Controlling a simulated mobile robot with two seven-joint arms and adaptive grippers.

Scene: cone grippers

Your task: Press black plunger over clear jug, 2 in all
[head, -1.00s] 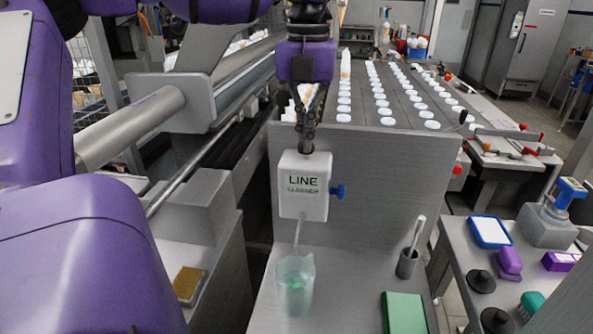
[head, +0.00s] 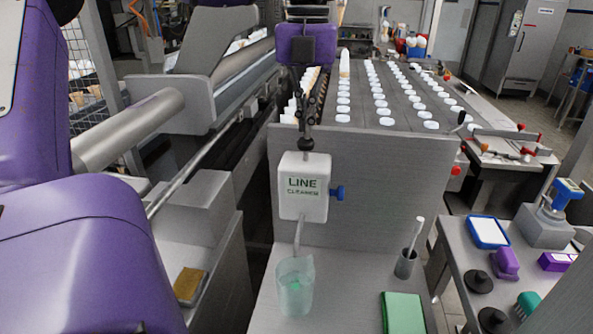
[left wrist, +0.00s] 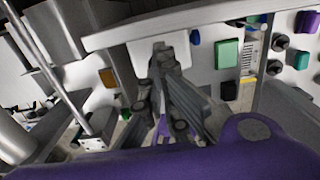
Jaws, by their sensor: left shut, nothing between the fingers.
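The black plunger (head: 307,144) stands on top of a white box dispenser (head: 303,187) labelled LINE CLEANER, with a blue knob on its right side. The clear jug (head: 295,286) stands on the grey ledge under the dispenser's thin spout, with a little green showing inside. My left gripper (head: 304,104) points down from above, shut and empty, just over the plunger. Whether its tips touch the plunger top is hard to tell. In the left wrist view its dark fingers (left wrist: 160,52) reach toward the white dispenser and cover the plunger. My right gripper is not in view.
A grey upright panel (head: 385,190) stands behind the dispenser. A dark cup with a brush (head: 405,264) and a green pad (head: 403,313) lie to the right on the ledge. Rows of white caps (head: 383,112) lie behind. A side table (head: 520,270) holds several small items.

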